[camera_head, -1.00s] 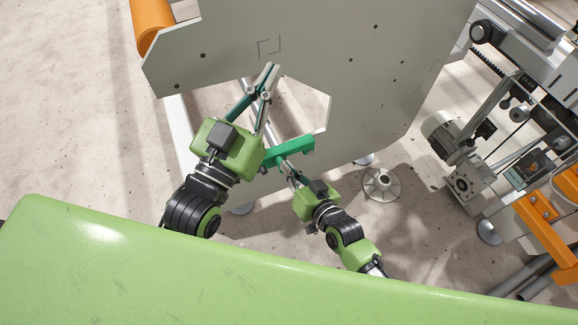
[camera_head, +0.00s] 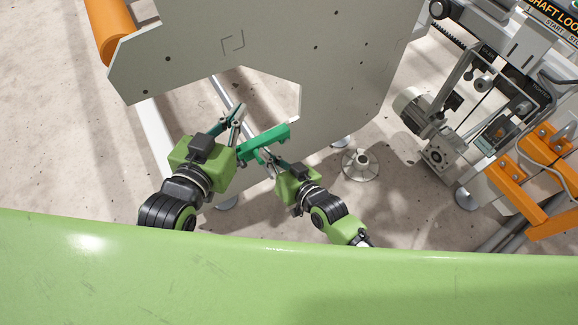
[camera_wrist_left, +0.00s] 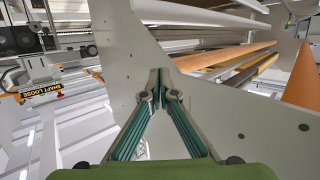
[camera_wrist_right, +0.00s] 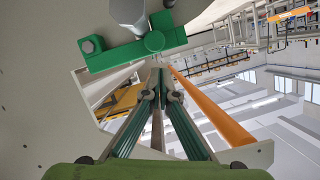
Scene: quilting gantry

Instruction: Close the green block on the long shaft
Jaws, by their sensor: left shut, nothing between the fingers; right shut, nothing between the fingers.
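The green block (camera_head: 264,144) sits at the lower edge of the large grey plate's cutout, tilted up to the right. My left gripper (camera_head: 238,108) is shut and empty, above and left of the block. The left wrist view does not show the block.
The large grey plate (camera_head: 210,50) stands close beyond both grippers. An orange roller (camera_head: 110,30) is at upper left. Machinery with orange brackets (camera_head: 530,180) stands at right. A "SHAFT LOOSE" label (camera_wrist_left: 42,92) shows at left. A green surface (camera_head: 250,285) spans the foreground.

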